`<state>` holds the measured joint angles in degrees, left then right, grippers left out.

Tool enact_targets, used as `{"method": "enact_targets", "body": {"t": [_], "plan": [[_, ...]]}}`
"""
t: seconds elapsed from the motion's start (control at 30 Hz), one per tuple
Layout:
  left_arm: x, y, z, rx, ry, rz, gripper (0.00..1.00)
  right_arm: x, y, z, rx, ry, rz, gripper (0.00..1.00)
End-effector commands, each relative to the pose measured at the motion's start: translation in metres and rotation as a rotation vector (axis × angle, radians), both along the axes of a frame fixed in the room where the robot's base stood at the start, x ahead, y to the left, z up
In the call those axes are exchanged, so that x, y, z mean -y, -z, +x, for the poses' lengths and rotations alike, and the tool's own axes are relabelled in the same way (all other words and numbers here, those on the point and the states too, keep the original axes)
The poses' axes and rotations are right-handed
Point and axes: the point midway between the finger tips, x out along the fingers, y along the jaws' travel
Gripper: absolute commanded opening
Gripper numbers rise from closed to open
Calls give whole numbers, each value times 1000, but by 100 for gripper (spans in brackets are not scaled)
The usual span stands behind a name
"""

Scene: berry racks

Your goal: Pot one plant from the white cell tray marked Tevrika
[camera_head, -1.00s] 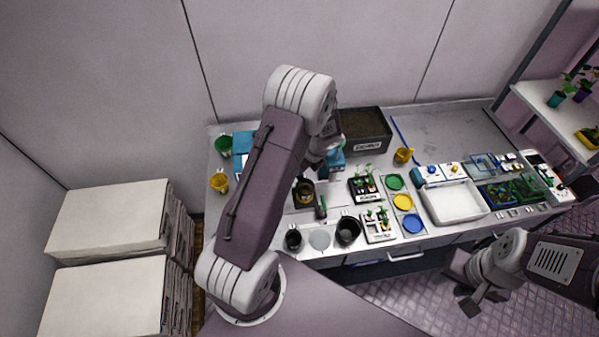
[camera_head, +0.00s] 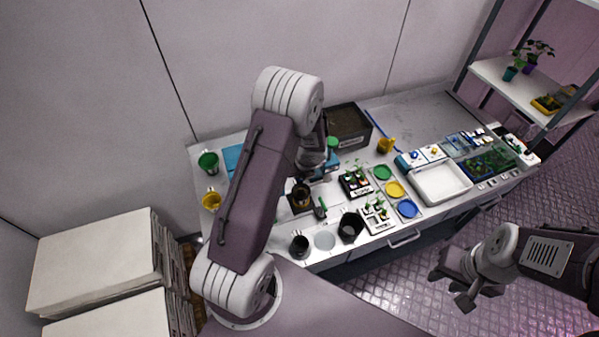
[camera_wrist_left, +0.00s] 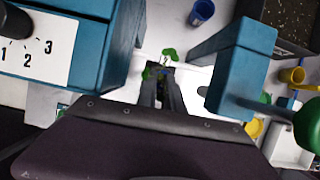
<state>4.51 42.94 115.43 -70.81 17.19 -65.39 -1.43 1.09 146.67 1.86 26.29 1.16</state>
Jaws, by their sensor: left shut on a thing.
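The white cell tray (camera_head: 377,228) stands at the bench's front with small green seedlings in it; its label is too small to read. A pot with dark contents (camera_head: 302,196) sits on a dark square stand left of it. My left arm covers the middle of the bench and hides its gripper in the head view. In the left wrist view, my left gripper (camera_wrist_left: 160,88) is shut on a green seedling (camera_wrist_left: 169,54), whose leaves show beyond the fingertips. My right gripper (camera_head: 452,288) is open and empty, in front of the bench.
Blue machine parts with a numbered dial (camera_wrist_left: 40,50) and a green-knobbed lever (camera_wrist_left: 308,125) flank my left gripper. Black pots (camera_head: 350,228) (camera_head: 299,246), a black cell tray (camera_head: 356,186), coloured discs (camera_head: 395,189) and a white basin (camera_head: 441,183) stand nearby. A dark soil bin (camera_head: 350,127) is behind.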

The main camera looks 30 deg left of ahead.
Motion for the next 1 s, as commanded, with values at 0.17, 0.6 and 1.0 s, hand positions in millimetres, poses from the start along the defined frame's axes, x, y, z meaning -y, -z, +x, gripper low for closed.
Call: {"method": "enact_targets", "body": {"t": [0.17,0.6,1.0], "plan": [[0,24,0,0,0,0,0,0,23,0,0,0,0,36],[0,67,0,0,0,0,0,0,65,0,0,0,0,36],[0,81,1,0,-1,0,0,0,79,0,0,0,0,36]]}}
